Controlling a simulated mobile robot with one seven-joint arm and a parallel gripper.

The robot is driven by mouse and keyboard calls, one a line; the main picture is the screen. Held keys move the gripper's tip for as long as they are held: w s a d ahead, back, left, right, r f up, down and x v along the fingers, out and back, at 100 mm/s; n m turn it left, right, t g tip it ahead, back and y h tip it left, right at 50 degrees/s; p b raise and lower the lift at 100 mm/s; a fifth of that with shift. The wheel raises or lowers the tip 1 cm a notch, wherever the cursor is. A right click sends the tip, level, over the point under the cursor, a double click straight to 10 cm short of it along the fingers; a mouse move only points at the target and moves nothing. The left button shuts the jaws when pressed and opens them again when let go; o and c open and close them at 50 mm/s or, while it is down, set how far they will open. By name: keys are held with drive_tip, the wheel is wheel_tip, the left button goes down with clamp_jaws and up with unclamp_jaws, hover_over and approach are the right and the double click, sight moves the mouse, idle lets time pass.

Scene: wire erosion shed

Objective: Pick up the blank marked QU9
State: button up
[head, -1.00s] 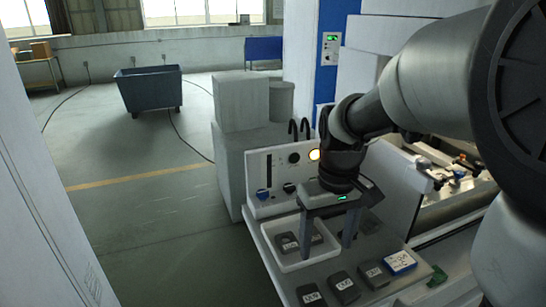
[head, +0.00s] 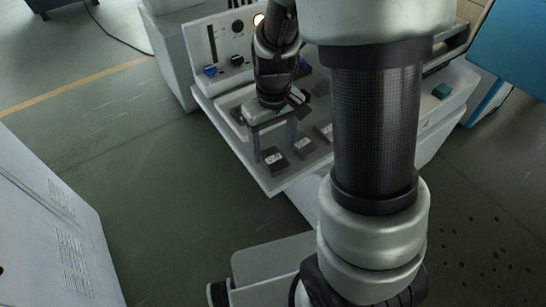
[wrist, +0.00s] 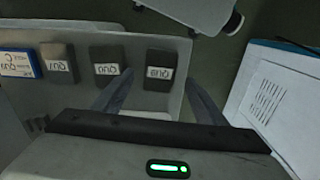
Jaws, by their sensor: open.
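Several dark rectangular blanks with white labels stand in a row on the pale machine ledge (head: 276,184). The end blank (wrist: 161,60) lies between my fingertips in the wrist view, and it also shows below my gripper in the head view (head: 274,163). The other blanks in the wrist view are a middle one (wrist: 107,53) and a left one (wrist: 58,52). The labels are upside down and small, so I cannot tell surely which reads QU9. My gripper (wrist: 158,80) is open and empty, pointing down, with its fingers apart. Whether the fingers touch the blank is unclear.
A blue block with a white label (wrist: 18,65) lies at the row's left end in the wrist view. The control panel (head: 232,45) stands behind the ledge. A white cabinet (head: 50,220) is at left; open floor (head: 140,170) lies between.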

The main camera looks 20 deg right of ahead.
sight(274, 158)
wheel_tip(274, 158, down, 4)
drive_tip(key=shift+r, duration=0.15)
clamp_jaws()
idle(0.3)
